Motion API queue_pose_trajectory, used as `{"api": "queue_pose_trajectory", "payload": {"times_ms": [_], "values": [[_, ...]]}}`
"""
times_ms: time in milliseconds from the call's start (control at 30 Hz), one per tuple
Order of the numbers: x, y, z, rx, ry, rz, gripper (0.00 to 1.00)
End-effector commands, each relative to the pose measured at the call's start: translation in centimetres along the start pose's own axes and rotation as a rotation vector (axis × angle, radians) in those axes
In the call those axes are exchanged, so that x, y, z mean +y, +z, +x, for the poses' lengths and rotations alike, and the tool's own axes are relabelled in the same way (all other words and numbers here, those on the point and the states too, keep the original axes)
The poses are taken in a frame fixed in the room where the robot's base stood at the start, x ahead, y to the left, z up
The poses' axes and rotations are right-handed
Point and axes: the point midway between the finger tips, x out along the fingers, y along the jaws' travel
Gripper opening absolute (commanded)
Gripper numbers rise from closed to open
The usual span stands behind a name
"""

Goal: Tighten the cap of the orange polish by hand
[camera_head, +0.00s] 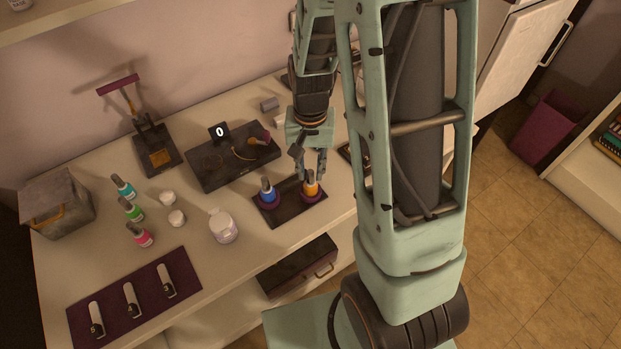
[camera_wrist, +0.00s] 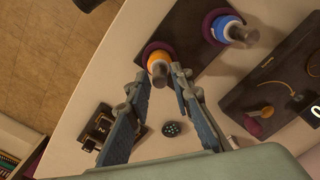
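The orange polish (camera_head: 311,189) stands upright in a purple ring holder at the right end of a dark tray (camera_head: 284,214). Its grey cap (camera_wrist: 160,74) is on the bottle. My gripper (camera_head: 311,168) points down just above it. In the wrist view my gripper (camera_wrist: 160,73) has its two fingers apart, one on each side of the cap. The fingers look open, with the right one very close to the cap; I cannot tell whether it touches. The orange bottle also shows in the wrist view (camera_wrist: 157,60).
A blue polish (camera_head: 268,193) stands in the left holder of the same tray. Behind is a black box with a display (camera_head: 219,133). A white bottle (camera_head: 223,226), small jars and several polishes stand to the left. A drawer (camera_head: 298,266) is below.

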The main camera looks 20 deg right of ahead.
Motion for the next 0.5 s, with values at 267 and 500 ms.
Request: {"api": "queue_pose_trajectory", "payload": {"times_ms": [267,500], "values": [[0.00,0.00,-0.03,0.000,0.000,0.000,0.00],[-0.02,0.01,-0.12,0.000,0.000,0.054,0.00]]}}
